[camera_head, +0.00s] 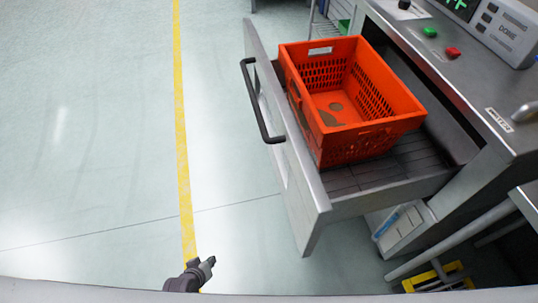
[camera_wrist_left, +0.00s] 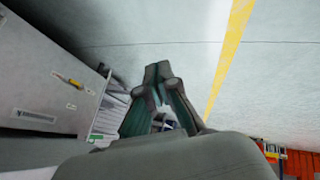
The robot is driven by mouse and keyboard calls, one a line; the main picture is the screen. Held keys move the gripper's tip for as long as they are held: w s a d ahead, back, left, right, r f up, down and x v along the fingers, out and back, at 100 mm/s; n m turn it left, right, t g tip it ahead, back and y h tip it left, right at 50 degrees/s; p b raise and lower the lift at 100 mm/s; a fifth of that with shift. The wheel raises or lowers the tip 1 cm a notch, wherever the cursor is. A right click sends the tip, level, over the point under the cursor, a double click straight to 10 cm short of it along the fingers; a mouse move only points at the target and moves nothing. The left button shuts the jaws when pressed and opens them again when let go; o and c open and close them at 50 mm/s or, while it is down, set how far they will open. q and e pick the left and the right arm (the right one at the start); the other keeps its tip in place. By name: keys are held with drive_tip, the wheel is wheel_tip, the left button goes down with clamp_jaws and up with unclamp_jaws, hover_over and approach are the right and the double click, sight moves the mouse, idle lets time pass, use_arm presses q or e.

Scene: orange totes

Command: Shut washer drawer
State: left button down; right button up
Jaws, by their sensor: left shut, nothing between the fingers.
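The washer drawer (camera_head: 312,205) is pulled out of the grey metal machine in the head view. Its front panel faces left and carries a black bar handle (camera_head: 259,105). An orange tote (camera_head: 370,143) sits in the drawer and looks empty apart from some marks on its floor. My left gripper (camera_head: 208,265) is at the bottom of the head view, left of the drawer's near front corner and apart from it. It is shut and empty; its fingers (camera_wrist_left: 158,90) also show in the left wrist view. My right gripper is in no view.
The washer's top (camera_head: 465,85) has a green button (camera_head: 430,31), a red button (camera_head: 453,53) and a control panel (camera_head: 495,28). A yellow line (camera_head: 182,130) runs along the floor. The floor left of the drawer is clear. A metal frame with yellow parts (camera_head: 437,280) stands at the lower right.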

use_arm(q)
drive_tip(key=w+d+r+n+t+h+b, duration=0.2)
drive_tip(key=w+d+r+n+t+b, duration=0.2)
drive_tip(key=w+r, duration=0.65)
drive_tip(key=w+d+r+n+t+h+b, duration=0.2)
drive_tip(key=w+d+r+h+b, duration=0.1)
drive_tip(key=r, duration=0.7)
drive_tip(key=w+d+r+n+t+h+b, duration=0.2)
drive_tip(key=d+r, duration=0.1)
drive_tip(key=r, duration=0.7)
drive_tip(key=s+d+x, duration=0.1)
drive_tip(key=d+x, duration=0.1)
drive_tip(key=x, duration=1.1)
drive_tip(key=shift+s+d+b, duration=0.2)
drive_tip(key=shift+b, duration=0.15)
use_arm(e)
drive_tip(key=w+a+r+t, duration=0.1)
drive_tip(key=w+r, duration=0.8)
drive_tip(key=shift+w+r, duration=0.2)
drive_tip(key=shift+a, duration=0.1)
